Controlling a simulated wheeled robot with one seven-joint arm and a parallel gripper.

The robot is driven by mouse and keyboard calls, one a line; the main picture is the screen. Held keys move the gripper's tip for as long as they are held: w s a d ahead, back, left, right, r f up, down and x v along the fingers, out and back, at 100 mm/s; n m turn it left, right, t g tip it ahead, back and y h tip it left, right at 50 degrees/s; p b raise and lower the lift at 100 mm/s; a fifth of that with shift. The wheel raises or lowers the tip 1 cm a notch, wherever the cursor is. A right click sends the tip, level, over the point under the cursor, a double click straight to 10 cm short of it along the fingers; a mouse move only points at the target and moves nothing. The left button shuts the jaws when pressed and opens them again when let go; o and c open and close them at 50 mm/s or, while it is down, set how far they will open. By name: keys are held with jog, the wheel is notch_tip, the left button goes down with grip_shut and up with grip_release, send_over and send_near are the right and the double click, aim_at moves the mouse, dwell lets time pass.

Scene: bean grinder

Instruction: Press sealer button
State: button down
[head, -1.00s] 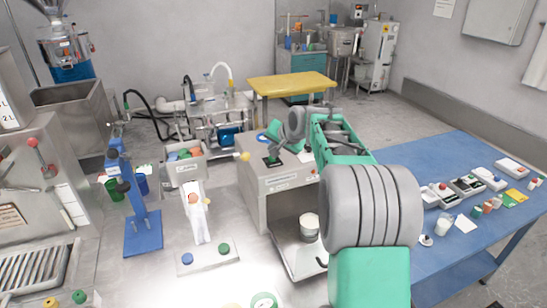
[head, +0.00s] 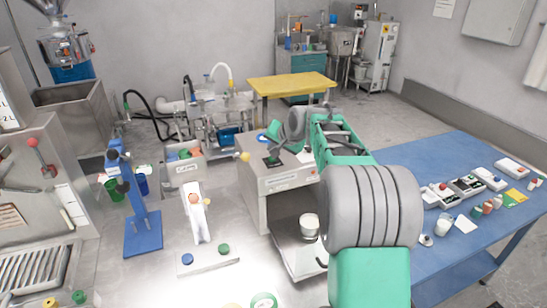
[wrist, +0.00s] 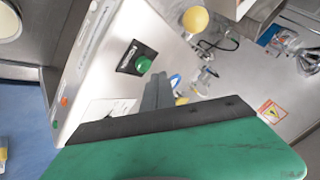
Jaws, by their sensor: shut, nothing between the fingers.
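The sealer is a steel box (head: 284,181) in the middle of the head view, with an open chamber at the front. Its green button sits on a black plate (head: 272,161) on the top face. In the wrist view the green button (wrist: 144,65) shows clearly, next to a label on the plate. My gripper (wrist: 157,80) is shut and empty, its grey fingertips just beside the button in the picture. I cannot tell whether they touch it. In the head view my green hand hangs over the sealer top and the fingertips are hard to make out.
A white cup (head: 309,226) stands in the sealer's chamber. A blue stand (head: 141,225) and a white holder with two buttons (head: 200,227) are to the left. A blue table (head: 430,180) with small items is right.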

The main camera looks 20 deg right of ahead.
dwell(0.4)
jog(key=shift+f+b, duration=0.3)
jog(key=shift+f, duration=0.15)
jog(key=shift+f+b, duration=0.4)
jog(key=shift+f, duration=0.1)
dwell(0.4)
jog(key=shift+r+p, duration=0.65)
jog(key=shift+r, duration=0.3)
notch_tip(320, 180, up, 6)
jog(key=p, duration=0.4)
